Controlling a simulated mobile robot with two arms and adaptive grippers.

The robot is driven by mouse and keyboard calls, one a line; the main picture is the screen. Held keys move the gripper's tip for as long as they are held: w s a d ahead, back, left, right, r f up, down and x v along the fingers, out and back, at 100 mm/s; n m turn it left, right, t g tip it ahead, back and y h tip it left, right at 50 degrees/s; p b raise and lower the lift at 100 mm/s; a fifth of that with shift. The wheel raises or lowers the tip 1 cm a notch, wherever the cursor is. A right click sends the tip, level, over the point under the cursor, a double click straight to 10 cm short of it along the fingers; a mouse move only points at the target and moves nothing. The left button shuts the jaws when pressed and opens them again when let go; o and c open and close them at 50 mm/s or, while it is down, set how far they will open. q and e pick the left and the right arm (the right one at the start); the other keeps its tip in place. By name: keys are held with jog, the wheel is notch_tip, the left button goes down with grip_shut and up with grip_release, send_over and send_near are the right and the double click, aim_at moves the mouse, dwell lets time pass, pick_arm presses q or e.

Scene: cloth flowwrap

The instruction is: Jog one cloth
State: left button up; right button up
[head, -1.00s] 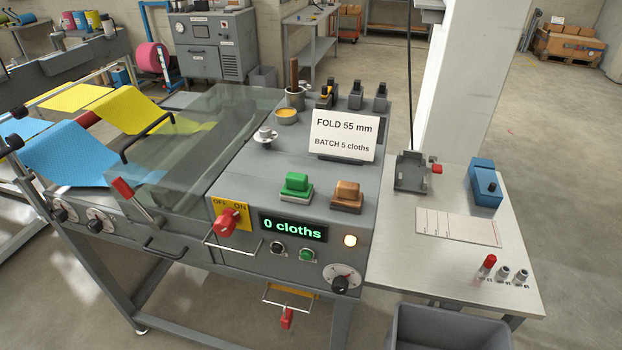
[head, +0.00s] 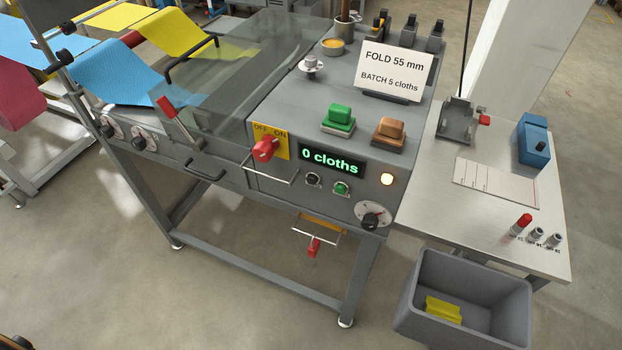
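The grey machine (head: 215,171) has a green block button (head: 338,117) and an orange-brown block button (head: 389,131) on its top. Its display (head: 332,161) reads "0 cloths". A red switch (head: 265,150) sits at a yellow OFF/ON plate, and I cannot tell its setting. A lamp (head: 387,179) beside the display glows. Small black (head: 313,179) and green (head: 341,188) push buttons are below the display, with a dial (head: 373,217) to their right. Blue cloth (head: 115,72) and yellow cloth (head: 172,32) run under the clear cover (head: 240,62). Neither gripper shows.
A card (head: 394,76) reads "FOLD 55 mm, BATCH 5 cloths". A side table (head: 440,215) at right bears a blue box (head: 534,140), a paper form (head: 497,183) and small plugs. A grey bin (head: 500,285) below holds a yellow piece (head: 443,309). A red-handled lever (head: 166,106) stands at the cover.

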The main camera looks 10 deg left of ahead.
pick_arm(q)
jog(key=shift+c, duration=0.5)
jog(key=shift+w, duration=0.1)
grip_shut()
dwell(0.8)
